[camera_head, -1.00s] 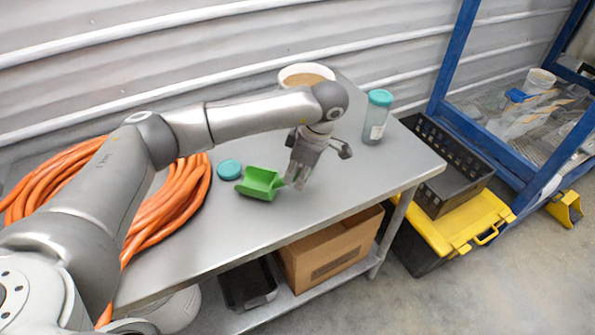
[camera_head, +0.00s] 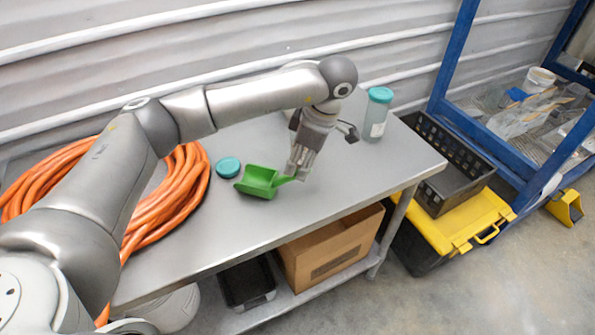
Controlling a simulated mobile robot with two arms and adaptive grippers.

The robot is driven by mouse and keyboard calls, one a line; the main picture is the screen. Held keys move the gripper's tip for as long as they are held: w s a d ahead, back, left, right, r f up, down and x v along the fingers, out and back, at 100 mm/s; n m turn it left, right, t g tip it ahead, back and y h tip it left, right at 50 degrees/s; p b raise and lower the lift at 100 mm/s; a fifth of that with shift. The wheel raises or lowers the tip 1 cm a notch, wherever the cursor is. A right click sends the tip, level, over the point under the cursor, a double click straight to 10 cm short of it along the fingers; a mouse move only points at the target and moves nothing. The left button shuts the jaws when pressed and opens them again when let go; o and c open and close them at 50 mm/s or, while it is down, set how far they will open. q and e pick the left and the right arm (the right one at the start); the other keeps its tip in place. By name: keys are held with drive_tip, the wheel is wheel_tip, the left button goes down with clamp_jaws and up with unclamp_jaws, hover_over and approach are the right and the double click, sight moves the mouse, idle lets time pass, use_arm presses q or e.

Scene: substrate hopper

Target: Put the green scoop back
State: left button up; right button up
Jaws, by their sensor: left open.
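The green scoop (camera_head: 258,182) lies on the metal table (camera_head: 350,185), its bowl to the left and its handle pointing right. My left gripper (camera_head: 298,174) is open at the handle's right end, with its fingers pointing down; I cannot tell whether they touch the handle. A tan tub at the back of the table is almost wholly hidden behind my left arm. My right gripper is not in view.
A teal lid (camera_head: 228,167) lies left of the scoop. A clear jar with a teal lid (camera_head: 377,113) stands at the table's back right. Coiled orange hose (camera_head: 180,195) covers the left. A black crate (camera_head: 450,175) sits on a yellow-lidded box (camera_head: 465,228) beyond the right edge.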

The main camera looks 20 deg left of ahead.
use_arm(q)
drive_tip(key=b+v, duration=0.1)
drive_tip(key=v, duration=0.7)
drive_tip(key=shift+r, duration=0.1)
idle(0.9)
